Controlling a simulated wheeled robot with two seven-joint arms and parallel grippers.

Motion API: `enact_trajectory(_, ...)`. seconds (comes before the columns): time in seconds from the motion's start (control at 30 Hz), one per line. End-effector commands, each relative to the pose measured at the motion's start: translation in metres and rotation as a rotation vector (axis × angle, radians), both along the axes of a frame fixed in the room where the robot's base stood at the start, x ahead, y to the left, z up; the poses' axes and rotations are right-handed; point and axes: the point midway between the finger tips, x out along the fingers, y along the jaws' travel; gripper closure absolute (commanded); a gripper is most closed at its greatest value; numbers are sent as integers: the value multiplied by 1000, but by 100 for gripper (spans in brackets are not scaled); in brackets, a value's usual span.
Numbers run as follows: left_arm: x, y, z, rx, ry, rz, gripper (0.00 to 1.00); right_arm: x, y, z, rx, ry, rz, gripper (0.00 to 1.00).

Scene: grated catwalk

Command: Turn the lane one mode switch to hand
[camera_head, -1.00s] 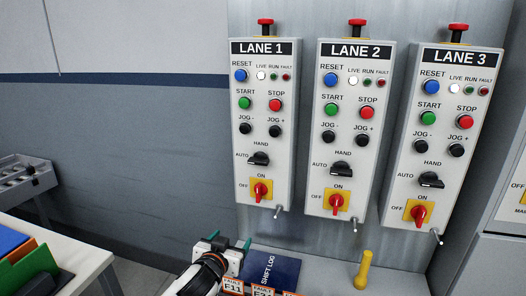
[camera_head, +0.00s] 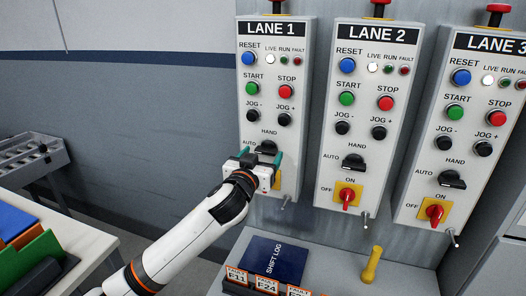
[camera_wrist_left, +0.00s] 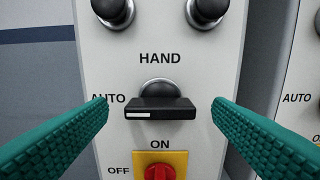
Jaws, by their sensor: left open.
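The lane one mode switch (camera_head: 266,147) is a black knob on the LANE 1 panel (camera_head: 275,70), below the HAND label and right of AUTO. In the left wrist view the switch (camera_wrist_left: 160,108) has its black bar level, with the white mark at its left end toward AUTO. My left gripper (camera_head: 263,160) is in front of the switch. In the left wrist view its two green fingers (camera_wrist_left: 160,115) are open, one on each side of the bar, with gaps showing. In the head view the gripper hides most of the ON/OFF switch below. My right gripper is not in view.
The red ON/OFF switch (camera_wrist_left: 160,172) sits just below the mode switch. The LANE 2 panel (camera_head: 370,100) and LANE 3 panel (camera_head: 470,120) stand to the right. A blue shift log (camera_head: 273,258) and yellow handle (camera_head: 372,265) are on the ledge below.

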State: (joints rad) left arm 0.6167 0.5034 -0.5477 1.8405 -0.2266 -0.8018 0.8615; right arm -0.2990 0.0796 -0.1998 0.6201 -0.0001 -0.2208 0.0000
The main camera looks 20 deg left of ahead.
Motion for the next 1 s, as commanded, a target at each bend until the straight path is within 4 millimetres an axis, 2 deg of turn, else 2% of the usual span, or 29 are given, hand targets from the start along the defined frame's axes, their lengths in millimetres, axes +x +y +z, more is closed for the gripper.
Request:
enact_trajectory(0.2, 14, -1, 0, 0, 0, -1, 25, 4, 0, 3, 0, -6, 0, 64)
enact_trajectory(0.47, 15, -1, -1, 1, 0, -1, 25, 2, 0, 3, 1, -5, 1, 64)
enact_trajectory(0.73, 15, -1, -1, 1, 0, -1, 70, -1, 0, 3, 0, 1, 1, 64)
enact_trajectory(1.0, 15, -1, 0, 26, 0, 0, 70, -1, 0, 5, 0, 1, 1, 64)
